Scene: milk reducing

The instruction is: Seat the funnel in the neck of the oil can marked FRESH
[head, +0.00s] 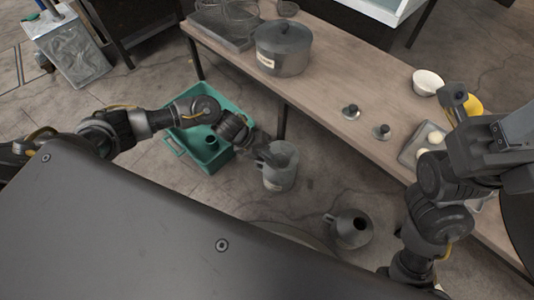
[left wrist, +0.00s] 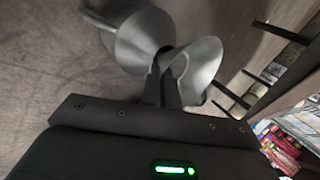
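My left gripper (head: 262,156) is shut on the side of the grey funnel (head: 284,152), and its fingers also show in the left wrist view (left wrist: 166,78). The funnel (left wrist: 203,62) has its wide mouth up. It stands over a grey can (head: 278,180) with a pale label too small to read. In the left wrist view the can's cone-shaped shoulder (left wrist: 138,38) and the funnel's narrow end meet or nearly meet. I cannot tell how deep the spout sits. A second oil can (head: 352,228) with a dark open neck stands to the right on the floor, its marking unseen.
A teal crate (head: 169,147) lies under my left forearm. The long wooden table (head: 335,75) carries a lidded pot (head: 283,50), two small lids and a white bowl (head: 428,82). My right arm (head: 445,185) is over the table's right end; its fingertips are not clear.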

